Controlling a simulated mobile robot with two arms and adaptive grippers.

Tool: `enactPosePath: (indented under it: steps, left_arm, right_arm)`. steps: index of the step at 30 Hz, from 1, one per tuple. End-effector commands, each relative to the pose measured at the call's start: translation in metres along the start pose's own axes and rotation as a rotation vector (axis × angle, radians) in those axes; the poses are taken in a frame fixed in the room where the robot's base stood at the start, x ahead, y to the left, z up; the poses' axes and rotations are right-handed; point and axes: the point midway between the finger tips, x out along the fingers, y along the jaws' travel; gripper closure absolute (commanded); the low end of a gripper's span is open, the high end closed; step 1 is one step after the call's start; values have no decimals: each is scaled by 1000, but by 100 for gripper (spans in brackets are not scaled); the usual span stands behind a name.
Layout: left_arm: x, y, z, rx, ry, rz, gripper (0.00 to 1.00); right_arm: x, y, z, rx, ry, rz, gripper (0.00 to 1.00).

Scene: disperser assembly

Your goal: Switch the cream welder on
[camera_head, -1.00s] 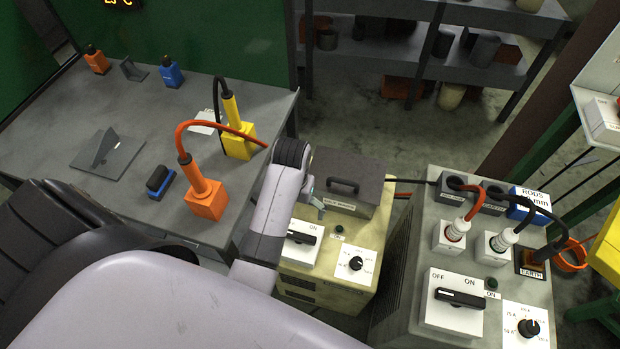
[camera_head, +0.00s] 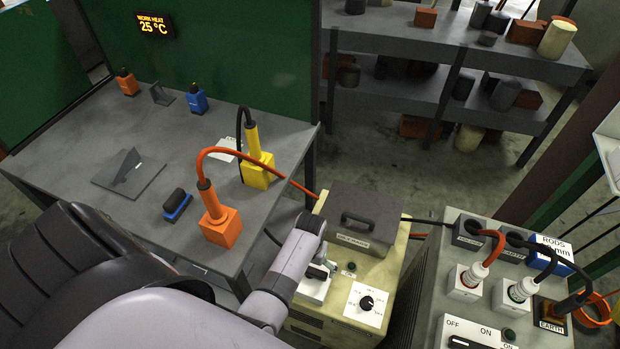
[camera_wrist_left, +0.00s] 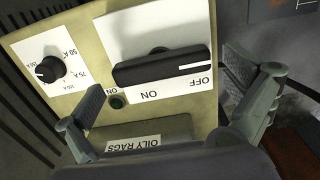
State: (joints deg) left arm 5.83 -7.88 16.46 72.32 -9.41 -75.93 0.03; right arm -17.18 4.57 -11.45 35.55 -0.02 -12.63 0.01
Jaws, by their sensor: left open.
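The cream welder (camera_head: 318,329) stands right of the grey bench. Its black switch handle (camera_wrist_left: 165,66) sits on a white plate marked OFF and ON; the handle's white-marked end is by OFF. My left gripper (camera_wrist_left: 164,84) is open, one finger towards each end of the handle. I cannot tell whether either finger touches it. In the head view my left gripper (camera_head: 322,262) is over the switch plate and hides most of the handle. A small dark green lamp (camera_wrist_left: 116,102) beside it is labelled ON. My right gripper is not in view.
The OILY RAGS box (camera_head: 365,222) sits on the cream welder's back. A grey welder (camera_head: 427,300) with its own switch stands close on the right. The bench (camera_head: 75,200) carries orange (camera_head: 220,229) and yellow (camera_head: 257,172) blocks with cables. A current dial (camera_wrist_left: 50,69) is beside the switch.

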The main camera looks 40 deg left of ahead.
Motion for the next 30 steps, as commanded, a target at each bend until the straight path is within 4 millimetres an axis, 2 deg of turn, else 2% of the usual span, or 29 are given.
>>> enactPosePath:
  steps: [6,14,30]
  left_arm:
    - [16,0,0,0,0,-1,0]
    - [16,0,0,0,1,-1,0]
    - [16,0,0,0,0,0,35]
  right_arm:
    - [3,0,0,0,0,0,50]
    - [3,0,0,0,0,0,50]
    - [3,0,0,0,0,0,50]
